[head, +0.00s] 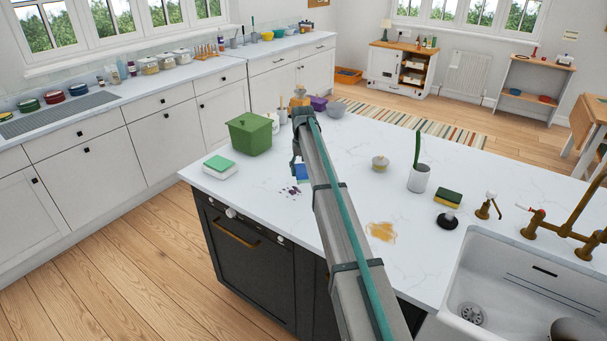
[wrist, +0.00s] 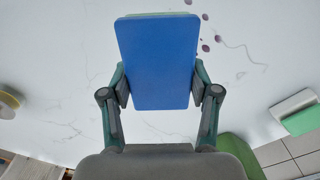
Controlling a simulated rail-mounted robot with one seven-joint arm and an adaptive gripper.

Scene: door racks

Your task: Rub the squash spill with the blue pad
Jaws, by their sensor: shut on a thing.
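My gripper (head: 297,160) is shut on the blue pad (head: 303,174), near the left end of the island worktop. In the wrist view the blue pad (wrist: 158,60) fills the space between the fingers (wrist: 160,88), with a thin green edge behind it. An orange-yellow spill (head: 381,231) lies on the white worktop, right of my arm and well away from the pad. Dark purple spots (head: 291,190) lie just left of the pad; some show beside it in the wrist view (wrist: 206,47). I cannot tell whether the pad touches the worktop.
A lidded pot (head: 380,163), a white cup with a green-handled brush (head: 419,180), a yellow-green sponge (head: 448,198) and a black plug (head: 448,221) stand right of my arm, near the sink (head: 520,283).

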